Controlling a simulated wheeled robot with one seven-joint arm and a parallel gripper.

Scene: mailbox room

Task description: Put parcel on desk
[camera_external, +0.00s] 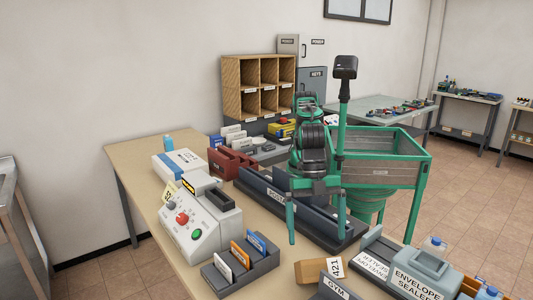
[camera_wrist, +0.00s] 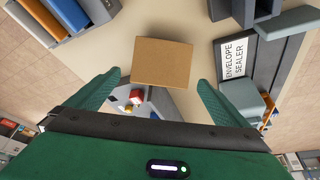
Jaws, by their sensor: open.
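The parcel (camera_external: 310,272) is a small brown box at the front of the tan desk (camera_external: 135,158), between the tray of cards and the envelope sealer. A white "421" label shows at its right end. My gripper (camera_external: 316,236) is open and empty, its fingers pointing down just behind and above the parcel in the external view. In the wrist view the parcel (camera_wrist: 162,62) lies ahead of and between the two spread fingertips (camera_wrist: 158,80), and no finger is seen touching it. Its underside is hidden.
The envelope sealer (camera_external: 425,266) stands to the right of the parcel. A grey tray of cards (camera_external: 240,270) and a control box (camera_external: 203,221) stand to the left. A long dark "POST" rack (camera_external: 270,197) lies behind, beside my fingers. Bare desk is narrow around the parcel.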

